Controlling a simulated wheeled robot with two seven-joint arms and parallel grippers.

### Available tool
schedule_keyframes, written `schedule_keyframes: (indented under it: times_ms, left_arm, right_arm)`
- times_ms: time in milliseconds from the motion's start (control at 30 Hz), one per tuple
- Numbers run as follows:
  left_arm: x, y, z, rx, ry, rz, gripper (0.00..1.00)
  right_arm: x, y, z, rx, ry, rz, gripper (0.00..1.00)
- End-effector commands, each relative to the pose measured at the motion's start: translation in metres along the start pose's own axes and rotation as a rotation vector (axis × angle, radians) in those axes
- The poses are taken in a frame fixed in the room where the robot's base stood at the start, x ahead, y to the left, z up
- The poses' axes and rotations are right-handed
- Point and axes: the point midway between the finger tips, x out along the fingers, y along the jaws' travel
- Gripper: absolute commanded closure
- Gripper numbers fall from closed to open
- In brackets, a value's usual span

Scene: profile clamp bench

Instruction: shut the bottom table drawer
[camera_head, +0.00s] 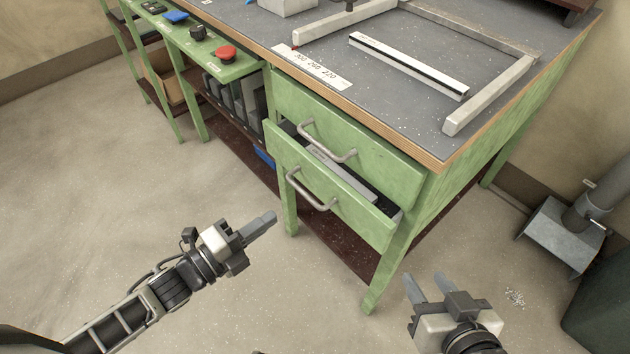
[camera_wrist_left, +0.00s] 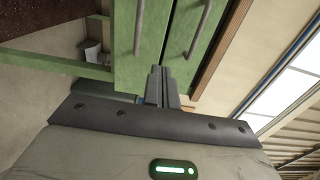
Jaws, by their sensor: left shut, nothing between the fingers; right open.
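The bottom table drawer (camera_head: 335,192) is green with a curved metal handle (camera_head: 310,191). It stands partly open, pulled out toward me, with grey items showing in the gap behind its front. The top drawer (camera_head: 385,150) above it looks shut. My left gripper (camera_head: 268,222) is shut and empty, in front and to the left of the bottom drawer, apart from it in the head view. In the left wrist view its fingertips (camera_wrist_left: 163,75) point at the green drawer fronts (camera_wrist_left: 150,45), which appear turned sideways. My right gripper (camera_head: 429,284) is open and empty, low at the right.
The grey bench top (camera_head: 400,95) carries a clamp frame (camera_head: 490,95) and a pale profile bar (camera_head: 410,65). A green side table (camera_head: 215,65) with a red button (camera_head: 226,53) stands left. A metal duct base (camera_head: 558,235) stands right. The floor in front is clear.

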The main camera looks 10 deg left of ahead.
Motion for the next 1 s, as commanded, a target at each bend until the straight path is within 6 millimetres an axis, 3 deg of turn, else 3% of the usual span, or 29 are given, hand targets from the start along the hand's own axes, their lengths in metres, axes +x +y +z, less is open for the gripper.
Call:
schedule_keyframes:
  times_ms: [500, 700, 1000]
  left_arm:
    - [0.104, -0.001, 0.000, -0.008, -0.003, -0.005, 1.00]
    - [0.125, -0.001, 0.000, -0.009, -0.004, -0.002, 1.00]
    - [0.130, -0.001, 0.000, -0.010, -0.003, -0.001, 1.00]
  right_arm:
    - [0.002, 0.001, 0.003, -0.007, 0.005, -0.003, 0.59]
    - [0.002, 0.000, 0.000, -0.011, 0.013, -0.005, 0.59]
    - [0.002, 0.000, 0.001, -0.012, 0.012, -0.006, 0.59]
